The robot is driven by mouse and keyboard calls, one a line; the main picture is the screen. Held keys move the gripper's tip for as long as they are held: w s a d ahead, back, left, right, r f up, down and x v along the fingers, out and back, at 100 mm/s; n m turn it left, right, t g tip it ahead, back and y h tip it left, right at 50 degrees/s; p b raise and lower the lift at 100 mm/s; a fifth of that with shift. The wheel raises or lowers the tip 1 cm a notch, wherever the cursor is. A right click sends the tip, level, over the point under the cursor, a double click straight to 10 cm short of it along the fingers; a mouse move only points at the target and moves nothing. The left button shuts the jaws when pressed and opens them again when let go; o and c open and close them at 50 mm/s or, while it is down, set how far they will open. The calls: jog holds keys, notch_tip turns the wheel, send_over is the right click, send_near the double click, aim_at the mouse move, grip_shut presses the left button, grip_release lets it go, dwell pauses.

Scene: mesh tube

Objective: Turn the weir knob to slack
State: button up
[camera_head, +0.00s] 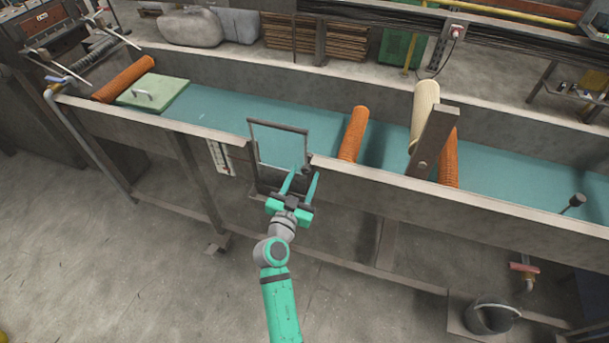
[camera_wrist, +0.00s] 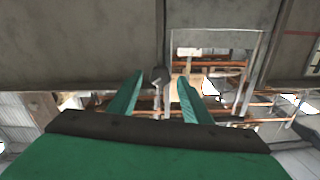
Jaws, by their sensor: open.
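A dark metal weir frame (camera_head: 279,127) stands upright at a notch in the trough's front wall. A small dark knob (camera_head: 306,171) sits by the frame's right side, at the edge of the notch. My gripper (camera_head: 301,180) reaches up to it from the front with its green fingers apart. In the wrist view the dark knob (camera_wrist: 159,75) shows just beyond and between the two fingertips (camera_wrist: 160,83), with a gap to each finger. The frame (camera_wrist: 262,62) also shows there, to the right of the knob. Slack marks and contact with the knob cannot be made out.
The long trough (camera_head: 425,203) holds teal water and several orange mesh tubes (camera_head: 354,133). A pale green lid (camera_head: 152,92) lies at its left end. A grey post (camera_head: 432,142) and a cream roll stand right of the weir. A bucket (camera_head: 491,315) sits below right.

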jog(key=shift+w+d, duration=0.15)
jog(key=shift+w, duration=0.25)
jog(key=shift+c, duration=0.2)
jog(key=c, duration=1)
jog(key=shift+n, duration=2.4)
jog(key=o, duration=1)
jog(key=shift+o, duration=0.2)
jog(key=v, duration=1.1)
jog(key=shift+w, duration=0.1)
